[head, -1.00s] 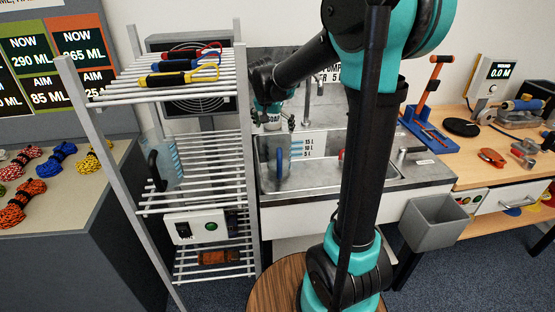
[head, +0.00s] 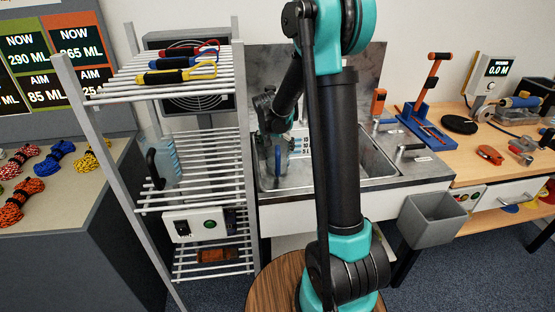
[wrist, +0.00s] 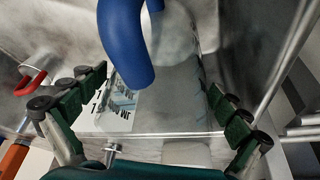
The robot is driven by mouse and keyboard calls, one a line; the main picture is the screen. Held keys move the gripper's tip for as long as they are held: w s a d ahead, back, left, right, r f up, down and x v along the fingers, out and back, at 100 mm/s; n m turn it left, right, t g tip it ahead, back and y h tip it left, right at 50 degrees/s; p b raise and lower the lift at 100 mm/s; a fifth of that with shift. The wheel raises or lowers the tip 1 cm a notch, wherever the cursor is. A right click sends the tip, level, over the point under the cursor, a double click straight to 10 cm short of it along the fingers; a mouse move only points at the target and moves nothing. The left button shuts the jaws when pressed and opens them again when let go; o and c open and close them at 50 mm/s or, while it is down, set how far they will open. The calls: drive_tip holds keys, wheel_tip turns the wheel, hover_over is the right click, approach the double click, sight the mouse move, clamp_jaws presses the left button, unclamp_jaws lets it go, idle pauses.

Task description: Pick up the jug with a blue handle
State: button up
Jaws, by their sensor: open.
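The jug with a blue handle stands in the sink; its blue handle (head: 278,162) shows in the head view, with most of its clear body hidden by my arm. In the wrist view the curved blue handle (wrist: 125,42) is at the top, and the see-through jug body (wrist: 185,90) with printed marks lies behind it. My gripper (wrist: 157,82) is open, its two green-and-black fingers spread left and right of the jug. The handle lies between them, farther out, with no visible contact. In the head view my gripper (head: 274,130) is just above the handle.
The metal sink (head: 375,160) surrounds the jug. A white slatted rack (head: 190,145) stands close on the left, holding a clear jug with a black handle (head: 152,168). A red tap handle (wrist: 32,80) is left in the wrist view. A wooden bench (head: 470,150) is at right.

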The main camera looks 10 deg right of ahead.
drive_tip(key=shift+x, duration=0.75)
drive_tip(key=c, duration=1.6)
drive_tip(key=shift+r, duration=0.15)
